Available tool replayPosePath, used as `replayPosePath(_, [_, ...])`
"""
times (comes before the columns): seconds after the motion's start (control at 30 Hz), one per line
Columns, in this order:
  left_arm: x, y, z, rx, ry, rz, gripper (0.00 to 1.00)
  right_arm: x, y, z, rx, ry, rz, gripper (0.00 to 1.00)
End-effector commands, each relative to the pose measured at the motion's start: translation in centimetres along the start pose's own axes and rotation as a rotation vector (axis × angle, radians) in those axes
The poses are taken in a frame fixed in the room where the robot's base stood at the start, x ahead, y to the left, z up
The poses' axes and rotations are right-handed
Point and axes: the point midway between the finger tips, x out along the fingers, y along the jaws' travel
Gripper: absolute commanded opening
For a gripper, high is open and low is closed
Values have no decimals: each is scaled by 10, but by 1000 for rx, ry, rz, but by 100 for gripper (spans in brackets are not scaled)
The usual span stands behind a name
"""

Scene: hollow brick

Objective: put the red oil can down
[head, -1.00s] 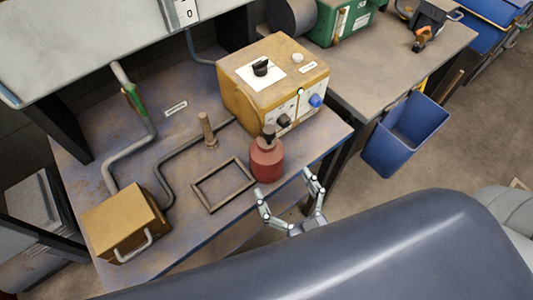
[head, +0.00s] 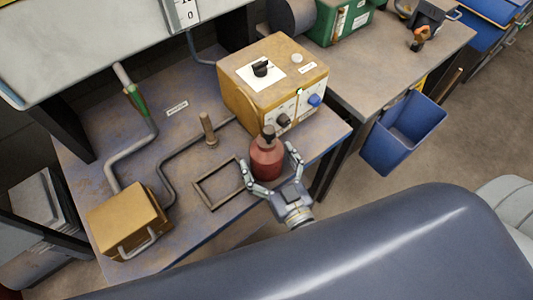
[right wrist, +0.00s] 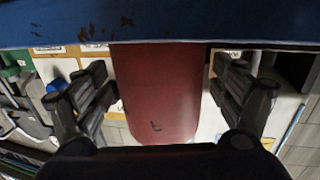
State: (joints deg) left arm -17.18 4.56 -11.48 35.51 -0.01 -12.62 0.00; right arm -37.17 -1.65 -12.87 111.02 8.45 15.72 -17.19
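The red oil can (head: 266,160), with a dark cap, stands upright on the workbench (head: 225,228) near its front edge. It is in front of the yellow control box and just right of a flat rectangular frame (head: 203,203). My right gripper (head: 270,166) reaches in from the front with its fingers spread on either side of the can. In the right wrist view, the can (right wrist: 155,95) fills the middle between the two open fingers, with small gaps visible beside it. My left gripper is not in view.
The yellow control box (head: 250,85) with knobs stands close behind the can. A short upright peg (head: 208,130), bent pipes and a smaller yellow box (head: 125,215) are to the left. A blue bin (head: 405,135) hangs at the right. The frame's inside is empty.

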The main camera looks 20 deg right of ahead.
Motion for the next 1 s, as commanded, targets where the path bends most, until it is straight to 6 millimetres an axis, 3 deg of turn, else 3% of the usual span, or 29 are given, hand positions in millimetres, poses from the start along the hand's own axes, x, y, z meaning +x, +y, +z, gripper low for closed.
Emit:
replayPosePath(0.03, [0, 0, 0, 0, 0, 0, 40, 0, 0, 0, 0, 0, 0, 79])
replayPosePath(0.27, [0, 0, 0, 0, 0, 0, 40, 0, 0, 0, 0, 0, 0, 29])
replayPosePath(0.33, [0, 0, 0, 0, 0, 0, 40, 0, 0, -2, 0, 4, 1, 29])
replayPosePath(0.37, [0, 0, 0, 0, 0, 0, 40, 0, 0, -2, 0, 4, 1, 24])
replayPosePath(0.67, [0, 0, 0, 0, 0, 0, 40, 0, 0, -5, 1, 5, 1, 24])
replayPosePath(0.97, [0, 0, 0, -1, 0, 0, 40, 0, 0, -39, 2, 7, 2, 24])
replayPosePath(1.0, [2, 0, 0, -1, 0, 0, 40, -8, -4, -35, 2, -1, 0, 24])
